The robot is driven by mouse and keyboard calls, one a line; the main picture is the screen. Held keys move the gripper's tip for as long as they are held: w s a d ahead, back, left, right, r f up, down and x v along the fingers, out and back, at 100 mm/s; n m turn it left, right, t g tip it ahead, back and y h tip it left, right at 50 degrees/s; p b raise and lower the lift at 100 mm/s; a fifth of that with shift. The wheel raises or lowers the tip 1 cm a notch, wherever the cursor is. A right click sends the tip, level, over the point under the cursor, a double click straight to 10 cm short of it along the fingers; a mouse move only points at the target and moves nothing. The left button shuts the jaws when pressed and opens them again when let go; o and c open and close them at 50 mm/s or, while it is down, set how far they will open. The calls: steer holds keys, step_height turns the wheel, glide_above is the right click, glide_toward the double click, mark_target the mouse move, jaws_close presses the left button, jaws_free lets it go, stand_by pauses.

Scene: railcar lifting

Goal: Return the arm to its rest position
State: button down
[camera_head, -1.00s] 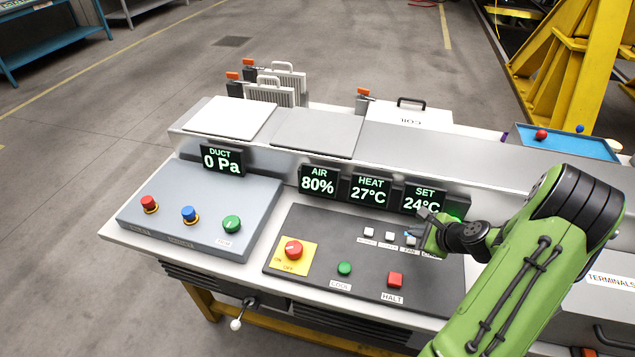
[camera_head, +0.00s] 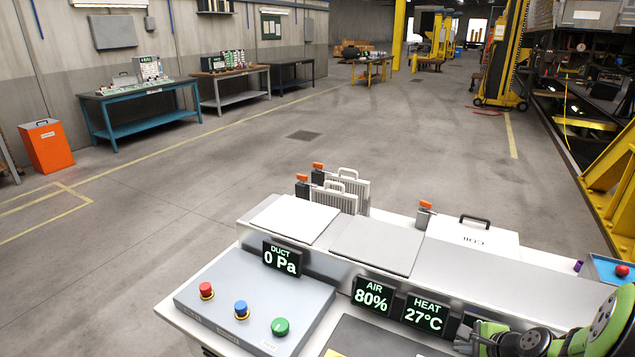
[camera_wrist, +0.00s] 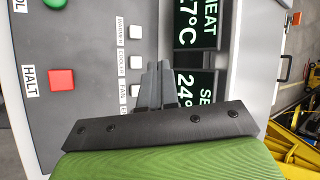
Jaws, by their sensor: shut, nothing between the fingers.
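My gripper (camera_wrist: 157,84) is shut and empty in the wrist view, its dark fingers together above the dark control panel (camera_wrist: 100,85). Three white buttons (camera_wrist: 135,62) and a red HALT button (camera_wrist: 61,80) show beside it. The display reading 24 (camera_wrist: 195,85) is partly hidden by the gripper. In the head view, my green and black arm shows only at the lower right corner, and the gripper tip (camera_head: 462,347) is at the bottom edge, close to the HEAT display (camera_head: 425,313).
The grey console with red, blue and green knobs (camera_head: 255,300) stands left of the panel. White lids, handled filters (camera_head: 345,190) and a blue tray (camera_head: 608,268) sit behind. Open floor lies beyond, with benches (camera_head: 145,115) on the left and yellow machinery (camera_head: 500,60) on the right.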

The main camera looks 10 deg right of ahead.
steer(key=s+a+r+n+g, duration=0.2)
steer(key=a+r+n, duration=0.6)
steer(key=a, duration=0.2)
steer(key=s+a+r+n, duration=0.5)
steer(key=s+n, duration=0.1)
steer(key=s, duration=0.3)
steer(key=s+a+r+n+h, duration=0.1)
steer(key=s+a+r+n, duration=0.3)
steer(key=s, duration=0.5)
steer(key=a+n, duration=0.2)
steer(key=n, duration=0.1)
steer(key=shift+a+r+h, duration=0.3)
steer(key=shift+r, duration=0.1)
steer(key=shift+w, duration=0.1)
stand_by(2.6)
